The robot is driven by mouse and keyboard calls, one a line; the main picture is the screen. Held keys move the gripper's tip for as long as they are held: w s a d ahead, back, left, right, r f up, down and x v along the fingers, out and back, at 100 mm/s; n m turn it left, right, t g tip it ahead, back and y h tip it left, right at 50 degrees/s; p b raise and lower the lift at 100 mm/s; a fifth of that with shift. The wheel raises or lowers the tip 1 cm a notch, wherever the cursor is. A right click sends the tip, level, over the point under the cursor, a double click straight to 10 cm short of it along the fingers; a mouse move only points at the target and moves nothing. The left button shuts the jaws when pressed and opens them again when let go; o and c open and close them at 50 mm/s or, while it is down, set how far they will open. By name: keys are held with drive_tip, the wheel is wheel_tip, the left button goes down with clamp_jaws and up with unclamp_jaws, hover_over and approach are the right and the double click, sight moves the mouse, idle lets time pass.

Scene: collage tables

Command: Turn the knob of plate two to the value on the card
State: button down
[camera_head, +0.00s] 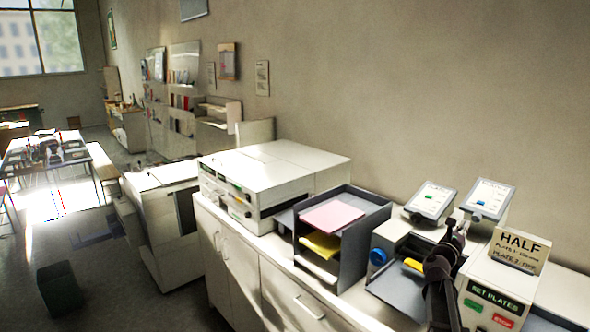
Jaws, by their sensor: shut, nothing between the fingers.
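A card (519,250) reading HALF stands on a white box (490,288) labelled SET PLATES. Its smaller lines name plate 1 and plate 2; the plate 2 line seems to read OFF, but it is small. Another small blue part (478,204) shows by the right tilted panel (490,198). I cannot tell which knob belongs to plate two. My dark gripper (456,226) is shut and empty, above the devices, between the left tilted panel (433,199) and the card. My arm hides part of the devices.
The white box has a green button (473,305) and a red button (503,320). A dark tray rack (352,240) with pink and yellow paper stands left of the blue knob. A large white printer (270,180) stands further left. The wall is close behind.

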drive_tip(key=n, duration=0.4)
drive_tip(key=shift+s+a+f, duration=0.15)
drive_tip(key=shift+a+f, duration=0.1)
drive_tip(key=shift+a, duration=0.05)
drive_tip(key=shift+d+r, duration=0.1)
drive_tip(key=p+x, duration=0.1)
drive_tip(key=x, duration=0.5)
drive_tip(key=shift+w+d+p, duration=0.25)
drive_tip(key=shift+w+p, duration=0.05)
drive_tip(key=shift+p, duration=0.1)
idle(0.4)
drive_tip(key=shift+d+f+b, duration=0.15)
drive_tip(key=shift+f+b, duration=0.05)
drive_tip(key=shift+b, duration=0.15)
idle(0.9)
drive_tip(key=shift+w+f, duration=0.1)
idle(0.4)
drive_tip(key=shift+w+a+r+p, duration=0.1)
drive_tip(key=shift+a+r+p, duration=0.2)
drive_tip(key=shift+r, duration=0.05)
idle(0.5)
drive_tip(key=b+v, duration=0.2)
drive_tip(key=v, duration=0.4)
idle(0.3)
